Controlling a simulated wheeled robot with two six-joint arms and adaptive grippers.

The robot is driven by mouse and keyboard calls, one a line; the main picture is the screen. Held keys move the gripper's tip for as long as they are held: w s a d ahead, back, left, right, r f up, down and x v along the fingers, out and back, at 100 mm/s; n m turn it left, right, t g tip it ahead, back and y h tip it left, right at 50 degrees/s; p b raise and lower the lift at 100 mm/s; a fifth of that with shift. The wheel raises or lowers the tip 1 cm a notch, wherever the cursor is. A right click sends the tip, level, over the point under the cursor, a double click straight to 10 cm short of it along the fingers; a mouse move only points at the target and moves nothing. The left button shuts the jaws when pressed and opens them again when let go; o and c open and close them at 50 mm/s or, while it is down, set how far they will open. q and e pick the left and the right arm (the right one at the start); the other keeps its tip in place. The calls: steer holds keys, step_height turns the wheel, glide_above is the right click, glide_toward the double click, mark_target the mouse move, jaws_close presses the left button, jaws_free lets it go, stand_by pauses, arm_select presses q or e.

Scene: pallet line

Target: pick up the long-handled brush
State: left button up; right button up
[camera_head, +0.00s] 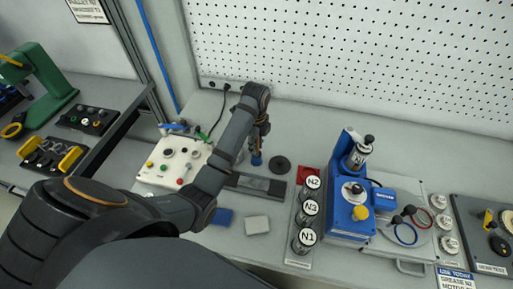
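My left arm reaches across the bench from the lower left. Its gripper (259,138) points down above the back of the bench, near a small blue piece (257,159). It is too small to tell whether the fingers are open or closed, or whether the blue piece is in them. I cannot make out the long-handled brush with certainty; a thin blue item (174,127) lies behind the white control box, and my arm hides part of the bench. My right gripper is not in view.
A white button box (175,163) stands left of my arm. A dark round disc (280,165), a grey-black block (255,185), and blue (222,217) and white (257,225) pads lie around it. Labelled canisters (307,211) and a blue machine (347,205) stand to the right. A pegboard (350,60) closes the back.

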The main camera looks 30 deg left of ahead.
arm_select(q)
jaws_close()
step_height(320, 180, up, 10)
steer(key=p, duration=0.9)
steer(key=shift+r, duration=0.1)
